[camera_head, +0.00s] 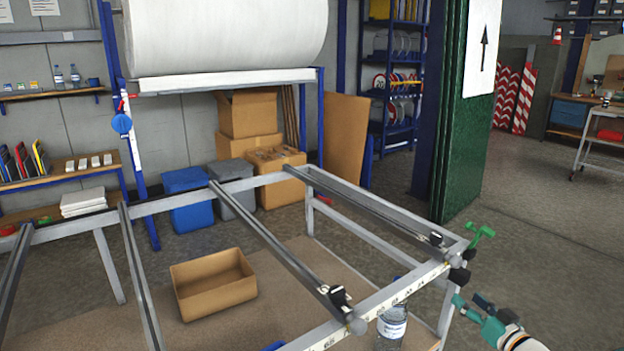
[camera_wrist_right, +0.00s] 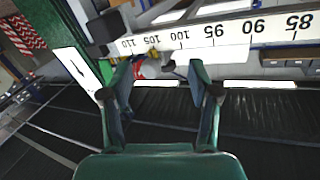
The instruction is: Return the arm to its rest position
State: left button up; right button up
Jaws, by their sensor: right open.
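My right gripper (camera_head: 470,302) shows at the lower right of the head view, teal with a white and dark wrist behind it. It is open, with nothing visible between its fingers. It is near the front right corner of a grey metal frame table (camera_head: 375,302), beside the frame's leg. In the right wrist view the gripper (camera_wrist_right: 160,82) has its two green fingers spread, with the table's ruler strip (camera_wrist_right: 225,33) beyond the tips. I cannot tell the exact gap to the table. My left gripper is not in view.
A clear bottle (camera_head: 391,328) stands by the front rail. A cardboard box (camera_head: 213,285) lies on the lower board. Open floor (camera_head: 560,240) lies to the right; a green column (camera_head: 465,150) stands behind.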

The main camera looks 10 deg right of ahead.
jog(key=s+a+f+m+g+p, duration=0.1)
jog(key=s+a+f+g, duration=0.35)
jog(key=a+f, duration=0.55)
jog(key=s+a+f+m+g+p, duration=0.1)
jog(key=s+a+f+g, duration=0.35)
jog(key=a+f, duration=0.55)
jog(key=s+a+f+g, duration=0.1)
jog(key=s+a, duration=0.3)
jog(key=s, duration=0.4)
jog(key=s+a+f+g+y, duration=0.1)
jog(key=s+a+g, duration=0.3)
jog(key=s, duration=0.4)
jog(key=s+a+f+g, duration=0.2)
jog(key=s+a+f, duration=0.1)
jog(key=s, duration=0.5)
jog(key=shift+s+a+n+p, duration=0.25)
jog(key=shift+a+n+p, duration=0.15)
jog(key=shift+a, duration=0.4)
jog(key=shift+w+f, duration=0.1)
